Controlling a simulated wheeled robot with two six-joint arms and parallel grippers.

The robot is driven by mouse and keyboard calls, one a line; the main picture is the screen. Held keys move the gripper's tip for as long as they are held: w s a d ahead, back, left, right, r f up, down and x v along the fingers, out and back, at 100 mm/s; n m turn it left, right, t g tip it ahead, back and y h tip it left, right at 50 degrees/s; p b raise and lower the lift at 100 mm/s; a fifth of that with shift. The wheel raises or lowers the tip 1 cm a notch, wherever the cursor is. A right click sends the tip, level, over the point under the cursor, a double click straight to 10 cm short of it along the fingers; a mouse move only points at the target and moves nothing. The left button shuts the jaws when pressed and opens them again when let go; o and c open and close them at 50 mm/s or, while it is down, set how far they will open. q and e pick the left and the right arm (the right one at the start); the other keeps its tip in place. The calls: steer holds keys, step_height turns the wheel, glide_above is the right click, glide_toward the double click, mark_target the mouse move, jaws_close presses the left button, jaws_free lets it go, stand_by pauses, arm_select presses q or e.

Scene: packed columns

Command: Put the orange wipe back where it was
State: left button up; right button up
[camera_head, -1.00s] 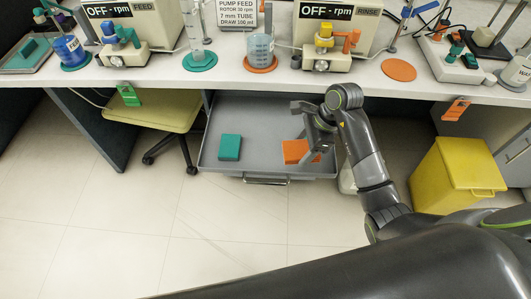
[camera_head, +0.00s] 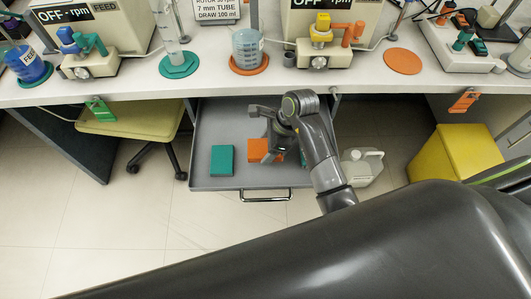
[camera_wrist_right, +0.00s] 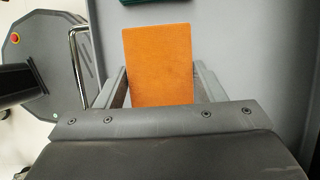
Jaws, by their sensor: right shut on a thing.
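The orange wipe (camera_head: 258,149) is a flat block in or just over the open grey drawer (camera_head: 200,125), right of a teal block (camera_head: 222,160). My right gripper (camera_head: 275,146) is shut on it and covers its right part in the head view. In the right wrist view the wipe (camera_wrist_right: 158,60) sits between the two fingers (camera_wrist_right: 160,88) of my right gripper. I cannot tell whether it touches the drawer floor. My left gripper is not in view.
The bench top (camera_head: 120,88) runs above the drawer and holds pumps, a beaker (camera_head: 247,48) and a bare orange disc (camera_head: 403,61). A stool (camera_head: 135,122) stands left. A white jug (camera_head: 362,166) and a yellow bin (camera_head: 455,155) stand right. The drawer's left side is mostly bare.

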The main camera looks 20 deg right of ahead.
steer(key=shift+f, duration=0.95)
step_height(320, 180, down, 3)
steer(key=shift+f, duration=0.35)
steer(key=o, duration=0.4)
steer(key=shift+f+b, duration=0.1)
steer(key=shift+b, duration=0.2)
steer(key=o, duration=0.5)
steer(key=shift+r, duration=0.25)
steer(key=shift+d+r, duration=0.15)
steer(key=shift+r, duration=0.15)
steer(key=v, duration=0.5)
steer(key=shift+p, duration=0.4)
steer(key=v, duration=0.5)
steer(key=shift+d+r, duration=0.15)
steer(key=shift+r, duration=0.05)
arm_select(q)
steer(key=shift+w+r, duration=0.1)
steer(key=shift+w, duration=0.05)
arm_select(e)
steer(key=shift+s+d+r, duration=0.1)
steer(key=shift+r, duration=0.25)
